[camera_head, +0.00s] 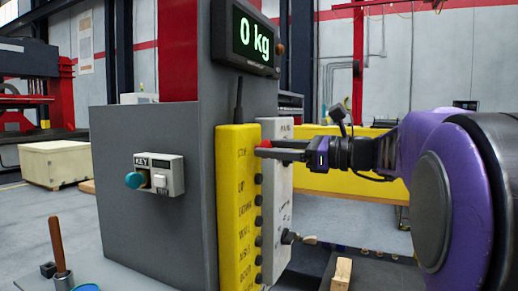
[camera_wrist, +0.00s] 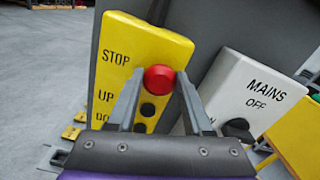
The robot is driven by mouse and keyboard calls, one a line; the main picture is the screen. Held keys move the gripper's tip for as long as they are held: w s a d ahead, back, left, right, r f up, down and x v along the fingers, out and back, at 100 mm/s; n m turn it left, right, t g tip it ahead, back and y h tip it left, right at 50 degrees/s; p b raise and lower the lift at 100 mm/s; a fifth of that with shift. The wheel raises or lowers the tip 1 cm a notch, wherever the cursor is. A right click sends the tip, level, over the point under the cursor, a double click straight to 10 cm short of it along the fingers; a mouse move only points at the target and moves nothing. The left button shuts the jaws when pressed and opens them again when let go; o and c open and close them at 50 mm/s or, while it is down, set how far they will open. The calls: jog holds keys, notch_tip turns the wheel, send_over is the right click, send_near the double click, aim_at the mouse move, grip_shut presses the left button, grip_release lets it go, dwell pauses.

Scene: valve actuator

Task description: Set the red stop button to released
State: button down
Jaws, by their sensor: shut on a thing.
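The red stop button (camera_wrist: 159,79) is a round red knob at the top of a yellow control box, beside the word STOP. In the head view the red button (camera_head: 265,144) shows only in part at the tips of my gripper (camera_head: 270,150). My gripper (camera_wrist: 159,82) reaches in from the right, its two fingers on either side of the button and shut on it. The yellow control box (camera_head: 236,200) has several black buttons in a column below the red one. I cannot tell whether the button is pressed in or out.
A white box (camera_wrist: 255,95) marked MAINS and OFF, with a black knob, stands just right of the yellow box. A grey column carries a display (camera_head: 254,42) reading 0 kg and a KEY box (camera_head: 160,175) with a teal-headed key. A wooden block (camera_head: 341,273) lies low at right.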

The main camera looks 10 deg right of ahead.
jog(key=shift+d+r, duration=0.1)
jog(key=shift+s+d+p, duration=0.25)
jog(key=shift+d+p, duration=0.05)
jog(key=shift+p, duration=0.3)
jog(key=shift+c, duration=1.5)
grip_release()
jog(key=shift+s+d, duration=0.1)
jog(key=p+v, duration=0.1)
jog(key=v, duration=1.6)
